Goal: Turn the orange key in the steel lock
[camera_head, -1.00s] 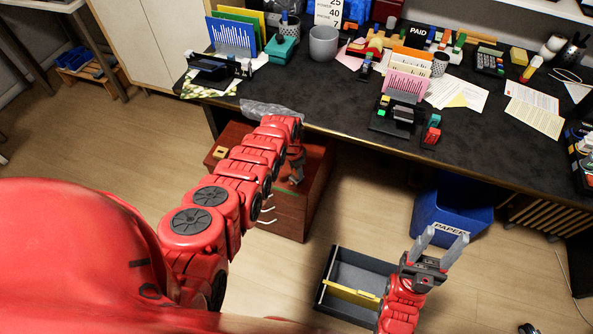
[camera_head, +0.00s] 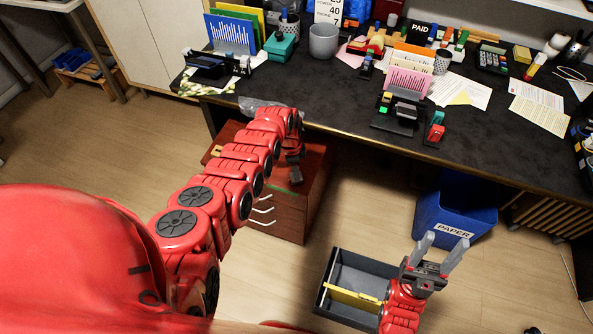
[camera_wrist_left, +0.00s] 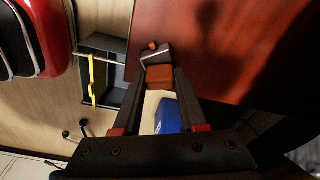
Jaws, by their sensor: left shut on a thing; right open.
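My left gripper (camera_head: 296,177) points down at the right side of the red-brown wooden drawer cabinet (camera_head: 320,175). In the left wrist view its fingers are shut on an orange block-like piece, the orange key (camera_wrist_left: 160,77). A grey metal piece, probably the steel lock (camera_wrist_left: 157,57), lies just beyond the key against the cabinet edge. I cannot tell how far the key is turned or how deep it sits. In the head view the key and lock are hidden or too small to tell. My right gripper (camera_head: 441,252) is open and empty, fingers pointing up, near the open grey drawer.
A blue paper bin (camera_head: 455,213) stands under the dark desk (camera_head: 330,95). The desk edge is close beyond my left wrist. Open floor lies around the cabinet.

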